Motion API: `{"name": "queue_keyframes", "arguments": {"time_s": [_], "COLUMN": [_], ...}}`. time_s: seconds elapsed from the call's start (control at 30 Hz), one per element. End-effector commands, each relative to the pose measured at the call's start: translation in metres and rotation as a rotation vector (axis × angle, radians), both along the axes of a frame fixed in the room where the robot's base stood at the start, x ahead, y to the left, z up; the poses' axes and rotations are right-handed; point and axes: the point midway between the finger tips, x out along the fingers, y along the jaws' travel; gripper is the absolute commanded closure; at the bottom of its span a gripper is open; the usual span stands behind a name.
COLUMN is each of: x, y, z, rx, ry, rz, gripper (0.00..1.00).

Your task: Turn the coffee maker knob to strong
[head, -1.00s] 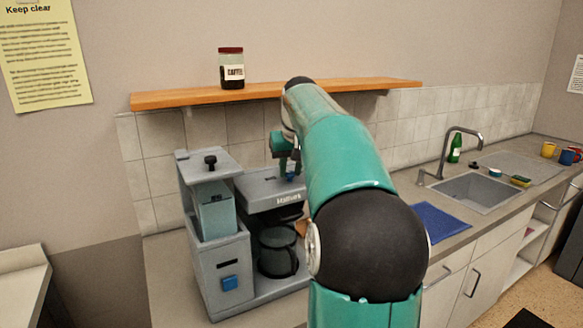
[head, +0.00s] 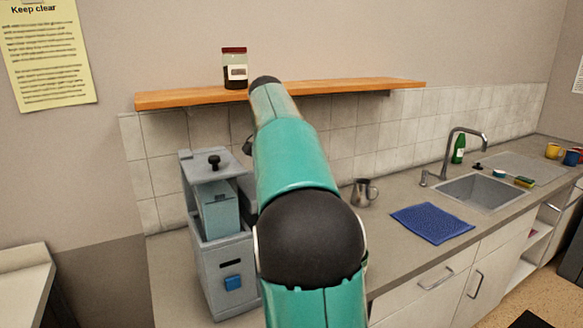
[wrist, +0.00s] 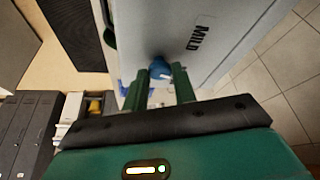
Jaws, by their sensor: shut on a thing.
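The grey coffee maker (head: 222,262) stands on the counter at left in the head view. My arm hides its right part, including the front with the knob and the pot. In the wrist view the machine's grey panel (wrist: 235,20) carries the printed word MILD to the right of a blue knob (wrist: 159,67). My gripper (wrist: 160,84) is shut on the blue knob, one green finger on each side of it. A pale mark shows on the knob, but its pointing direction is unclear. No "strong" label shows. My gripper is hidden in the head view.
A steel jug (head: 364,192) and a blue mat (head: 432,219) lie right of my arm on the counter, before the sink (head: 482,191). A wooden shelf (head: 190,98) with a coffee jar (head: 234,70) runs above.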

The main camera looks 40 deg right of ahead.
Motion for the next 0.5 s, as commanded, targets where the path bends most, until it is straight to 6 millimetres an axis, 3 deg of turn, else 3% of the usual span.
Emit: {"name": "queue_keyframes", "arguments": {"time_s": [0.5], "x": [0.0047], "y": [-0.0012], "z": [0.0001], "rx": [-0.004], "ry": [-0.004], "rz": [-0.355], "gripper": [0.96]}}
